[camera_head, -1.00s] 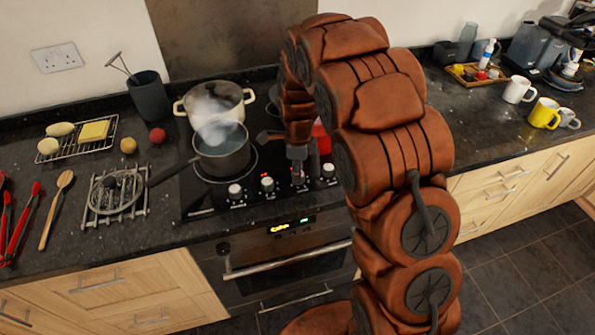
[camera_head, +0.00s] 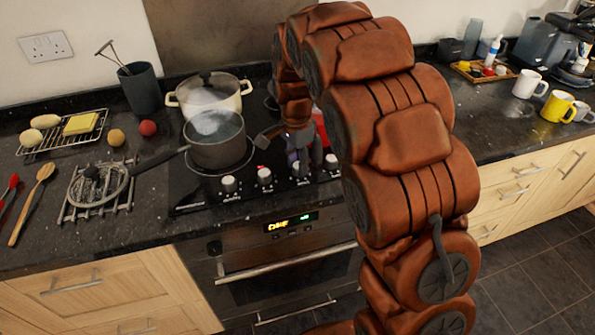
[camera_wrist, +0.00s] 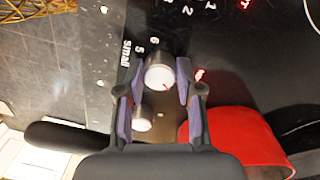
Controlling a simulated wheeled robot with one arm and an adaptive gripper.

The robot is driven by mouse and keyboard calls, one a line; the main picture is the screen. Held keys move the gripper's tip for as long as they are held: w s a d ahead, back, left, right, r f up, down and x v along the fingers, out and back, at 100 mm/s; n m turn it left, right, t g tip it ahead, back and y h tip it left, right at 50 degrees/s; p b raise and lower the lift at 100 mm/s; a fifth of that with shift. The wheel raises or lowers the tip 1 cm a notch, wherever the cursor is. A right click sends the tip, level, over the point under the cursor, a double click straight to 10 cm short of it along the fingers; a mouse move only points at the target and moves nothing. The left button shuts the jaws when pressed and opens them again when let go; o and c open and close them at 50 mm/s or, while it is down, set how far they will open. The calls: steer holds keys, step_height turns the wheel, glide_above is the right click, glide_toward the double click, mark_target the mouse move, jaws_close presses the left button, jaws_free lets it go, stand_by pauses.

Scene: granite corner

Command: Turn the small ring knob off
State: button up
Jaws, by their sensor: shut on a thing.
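The small ring knob (camera_wrist: 159,74) is a pale round knob on the black hob, beside the printed word "small". In the wrist view it sits between the two fingers of my gripper (camera_wrist: 159,68), which is shut on it. A small red light glows right of the knob. In the head view my gripper (camera_head: 299,163) reaches down to the knob row at the hob's front edge and hides the held knob. Other knobs stand in this row: two to the left (camera_head: 264,177) and one to the right (camera_head: 331,162).
A grey saucepan (camera_head: 215,145) with its handle pointing left stands close behind the knobs. A lidded cream pot (camera_head: 209,96) is behind it. A red pot (camera_wrist: 245,136) stands near my gripper. The oven front (camera_head: 285,262) is below; mugs (camera_head: 557,107) stand far right.

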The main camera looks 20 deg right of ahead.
steer(key=n+b, duration=0.2)
steer(key=n, duration=0.1)
steer(key=shift+f+n+b, duration=0.15)
steer(key=shift+n+b, duration=0.2)
steer(key=shift+n, duration=0.05)
steer(key=shift+n+b, duration=0.95)
steer(key=shift+n, duration=0.75)
steer(key=o, duration=1.2)
steer(key=shift+c, duration=0.2)
steer(key=shift+r, duration=0.2)
